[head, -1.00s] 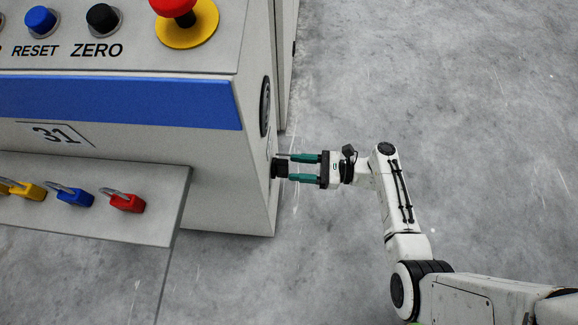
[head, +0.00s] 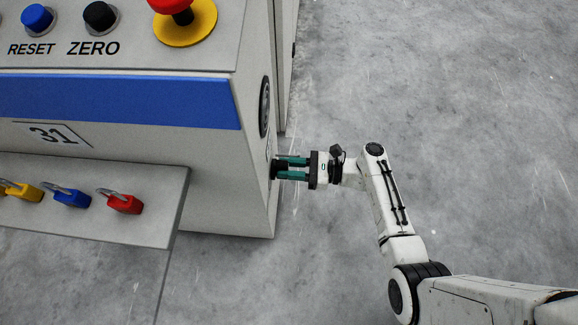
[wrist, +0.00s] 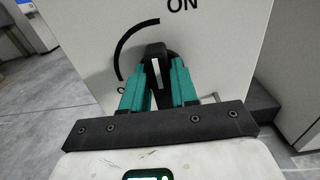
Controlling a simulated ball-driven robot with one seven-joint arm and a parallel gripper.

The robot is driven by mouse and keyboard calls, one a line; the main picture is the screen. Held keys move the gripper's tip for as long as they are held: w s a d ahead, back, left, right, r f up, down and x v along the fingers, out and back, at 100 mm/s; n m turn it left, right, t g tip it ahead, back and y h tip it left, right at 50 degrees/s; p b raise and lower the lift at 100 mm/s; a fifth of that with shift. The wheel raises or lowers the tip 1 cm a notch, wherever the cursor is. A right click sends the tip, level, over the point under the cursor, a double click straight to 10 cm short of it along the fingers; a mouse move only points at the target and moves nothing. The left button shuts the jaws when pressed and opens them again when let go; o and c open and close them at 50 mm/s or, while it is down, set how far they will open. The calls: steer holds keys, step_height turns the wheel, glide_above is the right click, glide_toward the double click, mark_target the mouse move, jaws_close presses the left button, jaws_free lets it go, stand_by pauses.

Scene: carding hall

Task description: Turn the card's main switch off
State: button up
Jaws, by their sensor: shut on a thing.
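The main switch (wrist: 155,56) is a black rotary handle with a white pointer line on the side wall of the grey card cabinet (head: 205,190). In the wrist view the word ON stands above it and a black arc curves round its left side. The pointer line is close to upright in that view. My gripper (head: 280,168) has its teal fingers on either side of the handle, shut on it; the fingers also show in the wrist view (wrist: 158,88). Lettering at the lower end of the arc is mostly hidden by the left finger.
A shelf (head: 130,228) with yellow, blue and red padlocks (head: 120,202) juts from the cabinet front. On top are a red mushroom button (head: 178,12), a black ZERO button (head: 100,16) and a blue RESET button (head: 37,17). The floor to the right is clear.

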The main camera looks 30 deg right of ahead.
jaws_close()
steer(key=n+b, duration=0.1)
steer(key=n, duration=0.3)
steer(key=f+n, duration=0.1)
steer(key=n, duration=0.4)
steer(key=s+n+b, duration=0.1)
steer(key=n, duration=0.4)
steer(key=shift+a+f+b, duration=0.15)
steer(key=shift+a+b, duration=0.2)
steer(key=shift+s+f+n+b, duration=0.1)
steer(key=shift+n+b, duration=0.65)
steer(key=shift+n, duration=1.25)
